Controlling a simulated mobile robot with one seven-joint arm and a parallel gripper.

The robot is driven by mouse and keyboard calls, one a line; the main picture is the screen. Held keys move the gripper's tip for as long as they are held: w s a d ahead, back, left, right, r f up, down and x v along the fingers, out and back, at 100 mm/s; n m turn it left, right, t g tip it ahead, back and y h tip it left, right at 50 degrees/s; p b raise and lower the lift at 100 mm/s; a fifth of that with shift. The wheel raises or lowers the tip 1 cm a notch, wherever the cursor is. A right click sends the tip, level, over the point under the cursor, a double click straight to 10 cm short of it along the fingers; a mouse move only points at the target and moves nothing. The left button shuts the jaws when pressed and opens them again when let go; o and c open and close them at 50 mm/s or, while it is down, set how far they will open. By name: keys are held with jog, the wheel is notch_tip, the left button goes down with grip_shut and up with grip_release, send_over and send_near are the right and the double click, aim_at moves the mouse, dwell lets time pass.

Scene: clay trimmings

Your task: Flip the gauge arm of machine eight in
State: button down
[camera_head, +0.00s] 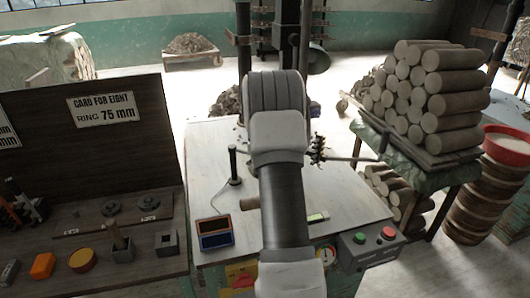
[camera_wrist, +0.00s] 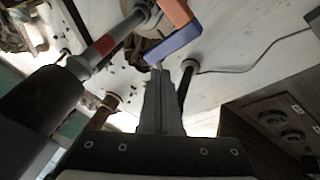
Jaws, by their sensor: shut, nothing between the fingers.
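The machine's pale table (camera_head: 345,200) stands in the middle of the head view, with its centre covered by my arm. My gripper (camera_wrist: 158,72) is shut and empty in the wrist view, its tips close to a blue and orange piece (camera_wrist: 174,42); I cannot tell if they touch. A grey rod with a red band (camera_wrist: 104,45) runs from a thick dark cylinder (camera_wrist: 40,98) at left. I cannot tell for certain which part is the gauge arm. A slim dark post (camera_wrist: 186,82) stands right of the fingers. The fingers are hidden in the head view.
A control box (camera_head: 370,245) with green and red buttons sits at the table's front right. A two-part orange and blue box (camera_head: 214,234) is at the front left. A card board (camera_head: 100,105) reads ring 75 mm. Clay logs (camera_head: 425,90) are stacked on the right.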

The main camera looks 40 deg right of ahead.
jog(key=d+v, duration=0.1)
jog(key=v, duration=0.8)
jog(key=shift+s+d+r, duration=0.2)
jog(key=shift+s+r, duration=0.1)
jog(key=shift+s, duration=0.05)
jog(key=s+a+r+y, duration=0.1)
jog(key=s+a+r, duration=0.25)
jog(key=a, duration=0.45)
jog(key=s+a+r+t, duration=0.15)
jog(key=a+r, duration=0.25)
jog(key=a, duration=0.4)
jog(key=s+a+r+y, duration=0.1)
jog(key=s+a+r, duration=0.2)
jog(key=a, duration=0.6)
jog(key=s+a+f+y, duration=0.1)
jog(key=s+a, duration=0.6)
jog(key=s, duration=0.3)
jog(key=s+a+f, duration=0.2)
jog(key=s+a, duration=0.6)
jog(key=s, duration=0.2)
jog(key=shift+a+y, duration=0.15)
jog(key=shift+y, duration=0.25)
